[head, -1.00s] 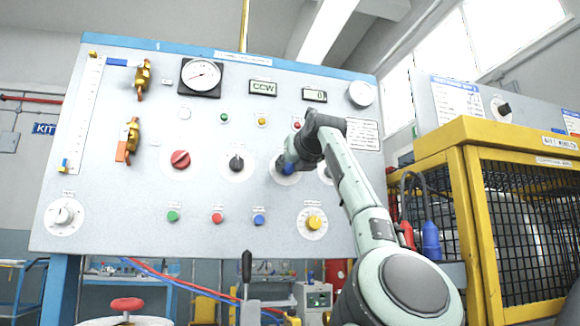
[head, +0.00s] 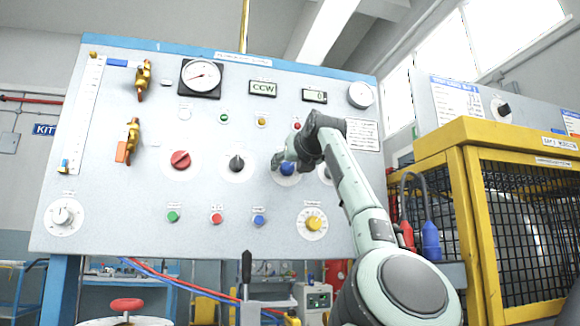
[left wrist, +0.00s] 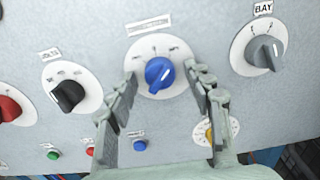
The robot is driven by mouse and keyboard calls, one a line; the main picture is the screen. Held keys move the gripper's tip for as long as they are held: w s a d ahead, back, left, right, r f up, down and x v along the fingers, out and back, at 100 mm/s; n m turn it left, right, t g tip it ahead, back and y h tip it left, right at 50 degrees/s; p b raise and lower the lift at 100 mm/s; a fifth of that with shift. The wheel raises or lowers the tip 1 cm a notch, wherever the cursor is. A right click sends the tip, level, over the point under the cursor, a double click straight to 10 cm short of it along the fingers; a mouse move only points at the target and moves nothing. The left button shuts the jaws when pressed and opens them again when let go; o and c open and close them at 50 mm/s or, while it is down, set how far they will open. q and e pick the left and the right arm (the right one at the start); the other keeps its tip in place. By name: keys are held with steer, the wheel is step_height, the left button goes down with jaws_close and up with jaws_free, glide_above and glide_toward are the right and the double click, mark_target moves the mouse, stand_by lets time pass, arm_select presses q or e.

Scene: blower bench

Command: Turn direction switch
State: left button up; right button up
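A blue rotary knob (head: 287,169) on a white round dial sits right of centre on the grey panel (head: 110,200). I cannot read its label, so I cannot tell if it is the direction switch. My left gripper (head: 279,160) is just in front of it, partly covering its dial. In the left wrist view the blue knob (left wrist: 159,73) shows between the two fingertips of my open left gripper (left wrist: 165,78). A gap shows on each side, and I see no finger on the knob. A display (head: 263,88) reads CCW. My right gripper is out of view.
A black knob (head: 237,163) and a red knob (head: 180,159) sit left of the blue one. A grey knob (left wrist: 264,49) is to its right. A yellow knob (head: 313,222) and several push buttons are below. A yellow cage (head: 470,235) stands at right.

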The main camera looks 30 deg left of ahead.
arm_select(q)
steer(key=v, duration=1.2)
steer(key=shift+s, duration=0.1)
stand_by(0.5)
